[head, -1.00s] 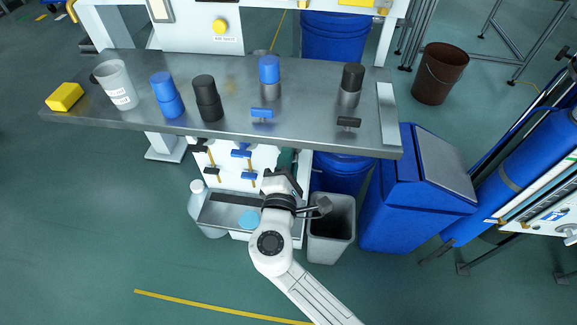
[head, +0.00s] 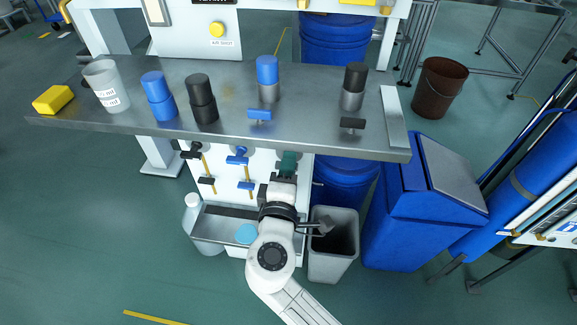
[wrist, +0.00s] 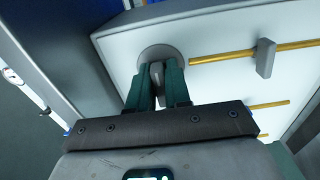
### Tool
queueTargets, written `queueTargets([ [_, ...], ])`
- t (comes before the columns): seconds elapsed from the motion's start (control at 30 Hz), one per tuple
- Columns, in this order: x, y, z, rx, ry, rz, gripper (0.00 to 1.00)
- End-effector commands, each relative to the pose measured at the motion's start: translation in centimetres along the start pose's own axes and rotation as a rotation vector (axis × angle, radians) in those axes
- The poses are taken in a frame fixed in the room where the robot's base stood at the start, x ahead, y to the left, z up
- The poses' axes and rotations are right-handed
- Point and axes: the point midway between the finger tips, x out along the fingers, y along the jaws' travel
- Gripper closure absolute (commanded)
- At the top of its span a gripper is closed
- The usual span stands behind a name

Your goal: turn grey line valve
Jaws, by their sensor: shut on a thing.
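In the wrist view, a grey valve handle (wrist: 156,72) stands out from a round grey base (wrist: 162,51) on the white panel (wrist: 215,40). My gripper (wrist: 158,83) has its two green fingers on either side of this handle, shut on it. In the head view, my gripper (head: 288,160) reaches the panel under the bench's front edge, right of the blue valve handle (head: 237,160). The grey handle is hidden there by my fingers and the bench.
The steel bench top (head: 310,115) overhangs the panel, with several blue and black cylinders on it. A grey bin (head: 333,262) stands close to the right of my arm. A tray (head: 218,222) is below the panel. Yellow pipes (wrist: 298,46) with a grey lever (wrist: 265,58) run alongside.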

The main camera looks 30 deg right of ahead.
Motion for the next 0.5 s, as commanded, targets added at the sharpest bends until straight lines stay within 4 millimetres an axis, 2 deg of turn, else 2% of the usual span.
queueTargets([
  [0.2,-0.01,-0.18,0.11,0.001,-0.003,-0.004,1.0],
  [0.23,-0.01,-0.18,0.11,0.001,-0.003,-0.004,0.81],
  [0.43,0.0,-0.12,0.07,0.0,-0.002,-0.002,0.62],
  [0.5,0.0,-0.1,0.06,0.0,-0.001,-0.002,0.62],
])
